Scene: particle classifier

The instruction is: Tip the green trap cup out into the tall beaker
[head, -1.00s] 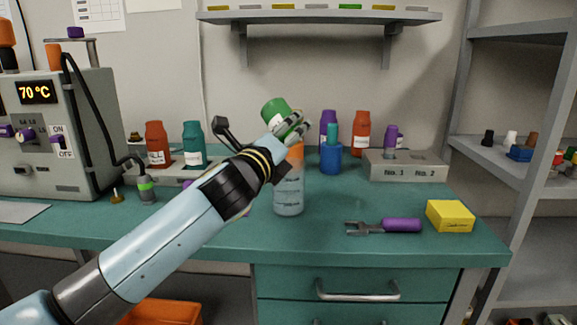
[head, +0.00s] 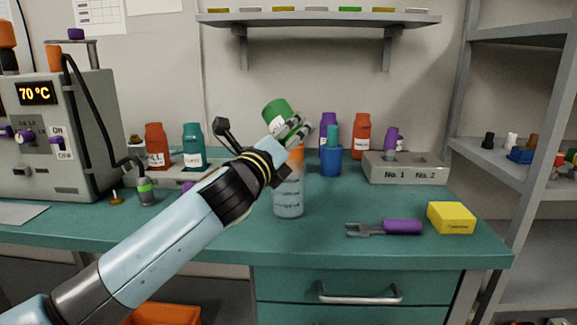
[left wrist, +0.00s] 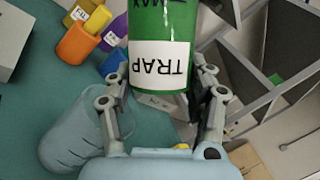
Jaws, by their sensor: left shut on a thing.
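The green trap cup (head: 276,112) is held in my left gripper (head: 295,130), above the tall beaker and tilted to one side in the head view. In the left wrist view the green cup (left wrist: 160,55), with its white TRAP label, sits between the two fingers (left wrist: 160,90). The tall beaker (head: 289,197) is pale and see-through and stands upright on the bench below the gripper; my gripper partly hides its top. It also shows in the left wrist view (left wrist: 75,135), beside the left finger. I cannot see inside the cup. My right gripper is not in view.
A purple-handled tool (head: 400,227) and a yellow box (head: 450,217) lie to the right. A blue cup (head: 331,161) stands behind the beaker, near a grey two-slot holder (head: 405,171). Red (head: 156,147) and teal (head: 193,147) bottles stand left. The bench front is mostly clear.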

